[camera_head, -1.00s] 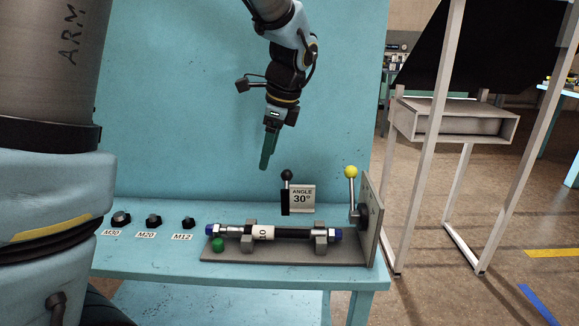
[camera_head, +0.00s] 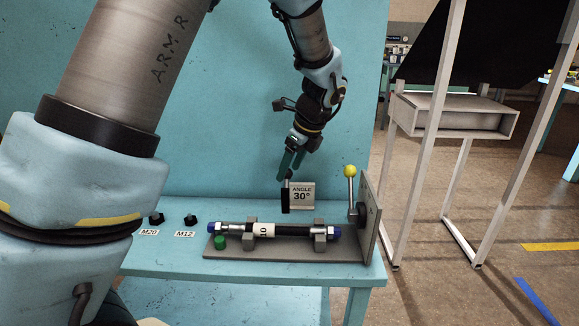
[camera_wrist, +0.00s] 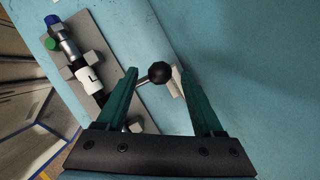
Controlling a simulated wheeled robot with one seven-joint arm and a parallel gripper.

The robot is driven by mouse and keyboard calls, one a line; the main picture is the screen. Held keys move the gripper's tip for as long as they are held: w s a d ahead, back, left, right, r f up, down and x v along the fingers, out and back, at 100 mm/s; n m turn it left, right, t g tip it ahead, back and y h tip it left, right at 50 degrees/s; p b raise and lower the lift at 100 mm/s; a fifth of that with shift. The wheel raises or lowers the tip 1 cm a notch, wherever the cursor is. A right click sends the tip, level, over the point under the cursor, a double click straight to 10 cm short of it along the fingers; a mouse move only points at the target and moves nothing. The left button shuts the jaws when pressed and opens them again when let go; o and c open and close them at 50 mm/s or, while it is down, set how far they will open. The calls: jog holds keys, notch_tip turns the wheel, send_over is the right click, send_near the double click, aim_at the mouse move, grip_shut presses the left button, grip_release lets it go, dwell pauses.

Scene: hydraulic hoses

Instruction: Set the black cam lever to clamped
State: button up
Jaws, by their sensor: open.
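The black cam lever (camera_head: 286,197) stands upright at the back of the bench, left of the "ANGLE 30°" sign. Its round black knob (camera_wrist: 159,73) shows between the finger tips in the wrist view; in the head view it is mostly hidden behind the fingers. My gripper (camera_head: 288,175) is open, pointing down at the top of the lever. In the wrist view my gripper (camera_wrist: 157,76) has one green finger on each side of the knob, with gaps, not closed on it.
A hose (camera_head: 290,230) with blue end caps lies in the grey fixture (camera_head: 285,253) in front of the lever. A yellow-knobbed lever (camera_head: 350,190) stands to the right by an upright plate. A green knob (camera_head: 220,243) and labelled bolts (camera_head: 190,220) are at the left.

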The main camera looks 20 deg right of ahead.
jog(key=shift+w+a+f, duration=0.1)
jog(key=shift+w+f, duration=0.1)
jog(key=shift+f, duration=0.25)
grip_shut()
dwell(0.3)
dwell(0.9)
